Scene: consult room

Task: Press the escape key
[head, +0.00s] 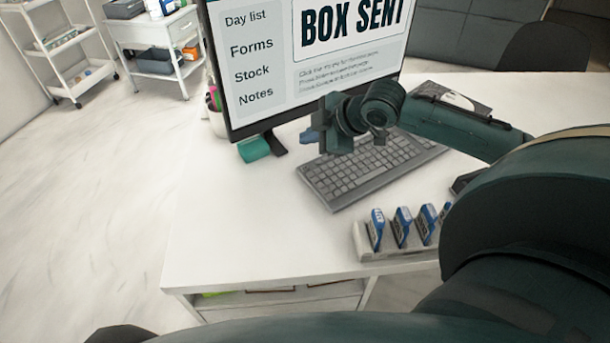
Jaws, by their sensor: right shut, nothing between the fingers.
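The grey keyboard (352,181) lies at an angle on the white desk, below the monitor. Its far left corner, where the escape key (307,170) would sit, is in view, but the key labels are too small to read. My right gripper (322,127) is shut and empty. It is in front of the monitor's lower part and hides some of the keyboard's far edge. I cannot tell its exact height above the keys. The monitor (262,72) reads "BOX SENT", with smaller text below it. My left gripper is not in view.
A stamp rack (364,246) with several blue stamps stands in front of the keyboard. The left of the desk (225,220) is clear. White carts (80,72) stand far left.

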